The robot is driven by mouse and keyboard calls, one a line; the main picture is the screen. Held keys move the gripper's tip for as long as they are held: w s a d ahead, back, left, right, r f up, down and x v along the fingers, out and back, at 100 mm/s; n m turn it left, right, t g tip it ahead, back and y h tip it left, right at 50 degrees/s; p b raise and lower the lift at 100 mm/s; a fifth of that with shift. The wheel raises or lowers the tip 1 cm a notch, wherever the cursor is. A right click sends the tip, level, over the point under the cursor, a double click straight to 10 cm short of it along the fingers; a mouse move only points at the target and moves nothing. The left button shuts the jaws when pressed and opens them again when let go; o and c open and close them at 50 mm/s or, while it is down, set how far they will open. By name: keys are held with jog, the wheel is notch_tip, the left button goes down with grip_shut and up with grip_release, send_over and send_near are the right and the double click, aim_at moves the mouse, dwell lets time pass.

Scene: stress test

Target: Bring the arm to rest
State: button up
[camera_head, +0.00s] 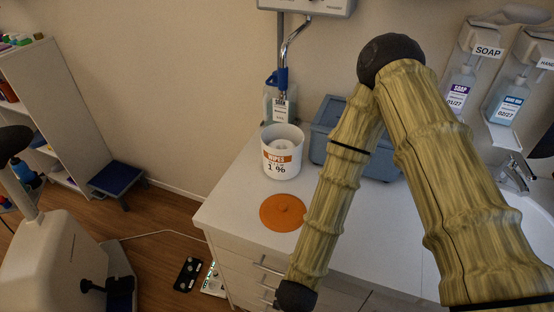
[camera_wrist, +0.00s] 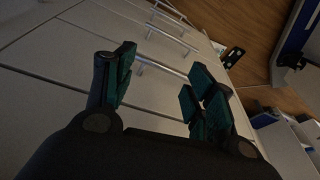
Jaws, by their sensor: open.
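My arm, with a bamboo-like surface, reaches from the lower right of the head view, bends at a dark elbow, and comes down in front of the counter (camera_head: 232,212). Its end is at the bottom edge of the head view, so the fingers are hidden there. In the wrist view my gripper (camera_wrist: 160,88) is open, with two dark green fingers apart and nothing between them. Beyond the fingers are white drawer fronts (camera_wrist: 60,75) with metal handles (camera_wrist: 162,70).
On the counter stand a white wipes tub (camera_head: 282,160), an orange lid (camera_head: 282,212) and a blue-grey box (camera_head: 325,125). A sink tap (camera_head: 515,172) and soap dispensers (camera_head: 462,85) are at the right. A blue step stool (camera_head: 117,178) and a floor pedal (camera_head: 187,274) are at the left.

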jog(key=s+d+f+n+g+b, duration=0.1)
jog(key=s+d+f, duration=0.3)
jog(key=d, duration=0.5)
jog(key=s+d+f+n+g+b, duration=0.1)
jog(key=s+d+f+g, duration=0.1)
jog(key=s+d+f, duration=0.3)
jog(key=d, duration=0.3)
jog(key=shift+s+d+b, duration=0.25)
jog(key=shift+d+b, duration=0.1)
dwell(0.4)
